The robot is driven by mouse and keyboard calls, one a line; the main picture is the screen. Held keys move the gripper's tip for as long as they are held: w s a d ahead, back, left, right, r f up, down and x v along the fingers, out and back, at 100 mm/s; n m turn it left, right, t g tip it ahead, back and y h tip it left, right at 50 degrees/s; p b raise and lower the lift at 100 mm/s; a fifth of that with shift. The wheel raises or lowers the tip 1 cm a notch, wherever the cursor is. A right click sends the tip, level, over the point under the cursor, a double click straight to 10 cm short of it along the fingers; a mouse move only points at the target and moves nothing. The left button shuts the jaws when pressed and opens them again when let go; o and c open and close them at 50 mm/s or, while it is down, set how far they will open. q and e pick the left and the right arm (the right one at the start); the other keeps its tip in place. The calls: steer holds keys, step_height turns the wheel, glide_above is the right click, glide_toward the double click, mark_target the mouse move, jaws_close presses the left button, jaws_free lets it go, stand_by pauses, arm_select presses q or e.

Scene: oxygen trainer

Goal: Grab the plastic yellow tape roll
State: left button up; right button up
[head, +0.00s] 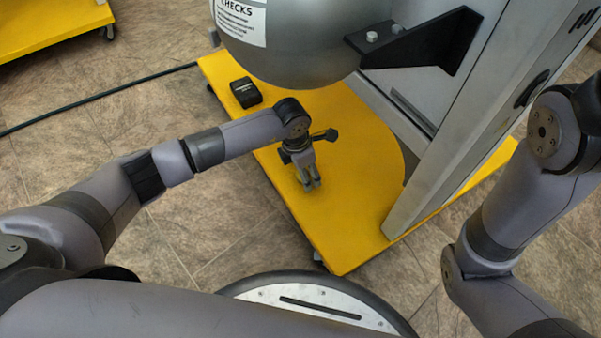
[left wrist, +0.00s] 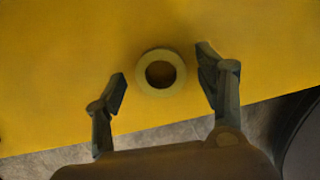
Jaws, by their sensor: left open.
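The plastic yellow tape roll (left wrist: 160,54) lies flat on the yellow platform (left wrist: 50,90) in the left wrist view. It shows as a yellow ring with a dark round hole, between and slightly beyond the tips of my left gripper (left wrist: 162,66). The fingers are apart and I see nothing held. In the head view my left gripper (head: 311,185) points down over the platform (head: 345,235), and I cannot make out the roll there. My right arm is at the right of the head view, but its gripper is out of the picture.
A large grey cylinder (head: 290,55) hangs over the platform's back, with a black bracket (head: 430,45) beside it. A slanted grey post (head: 440,150) stands to the right. A small black box (head: 245,92) sits at the platform's left edge. A black cable (head: 95,98) crosses the tiled floor.

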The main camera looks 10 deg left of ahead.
arm_select(q)
steer(key=c, duration=1.2)
steer(key=shift+o, duration=0.2)
